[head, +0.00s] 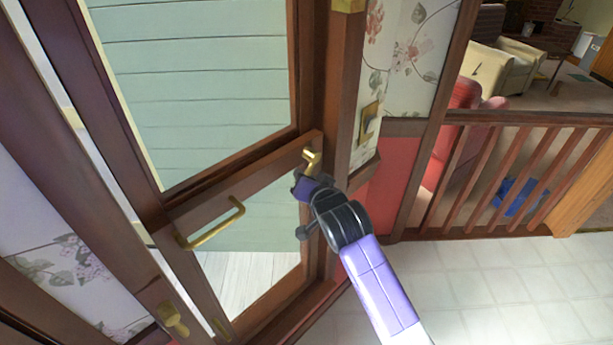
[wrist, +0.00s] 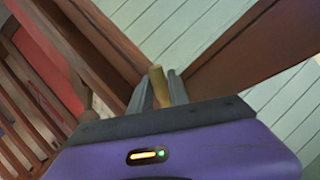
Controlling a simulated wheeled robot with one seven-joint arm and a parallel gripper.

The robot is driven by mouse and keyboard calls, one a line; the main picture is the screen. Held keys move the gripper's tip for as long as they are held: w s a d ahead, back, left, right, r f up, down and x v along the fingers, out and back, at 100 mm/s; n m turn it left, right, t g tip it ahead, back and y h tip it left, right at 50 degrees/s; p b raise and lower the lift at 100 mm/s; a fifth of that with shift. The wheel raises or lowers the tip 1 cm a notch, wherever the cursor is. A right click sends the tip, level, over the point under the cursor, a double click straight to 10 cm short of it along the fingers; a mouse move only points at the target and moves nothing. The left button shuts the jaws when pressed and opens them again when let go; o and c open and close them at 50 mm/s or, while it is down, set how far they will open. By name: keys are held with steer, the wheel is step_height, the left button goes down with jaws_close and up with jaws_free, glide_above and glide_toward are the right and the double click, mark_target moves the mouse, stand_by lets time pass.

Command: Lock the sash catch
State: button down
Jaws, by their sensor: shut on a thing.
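The brass sash catch (head: 312,158) sits on the brown wooden rail of a glazed sash, near its right end beside the frame post. My gripper (head: 305,178) is at the catch, just below it in the head view. In the wrist view, the grey fingers of my gripper (wrist: 158,88) stand on both sides of the upright brass catch (wrist: 158,78) and are shut on it. The catch's base and the contact points are partly hidden by the fingers and the gripper body.
A long brass handle (head: 212,226) is on the same sash, left of my gripper. Another brass fitting (head: 173,319) is low on the left frame. A wall plate (head: 369,123) is right of the post. A wooden railing (head: 520,175) stands at right; the tiled floor (head: 500,285) before it is clear.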

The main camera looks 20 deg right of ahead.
steer(key=shift+f, duration=0.15)
steer(key=c, duration=1.5)
jaws_free()
steer(key=shift+c, duration=0.2)
steer(key=shift+w, duration=0.2)
steer(key=shift+s, duration=0.1)
steer(key=b+v, duration=0.1)
steer(key=v, duration=0.6)
steer(key=shift+s, duration=0.3)
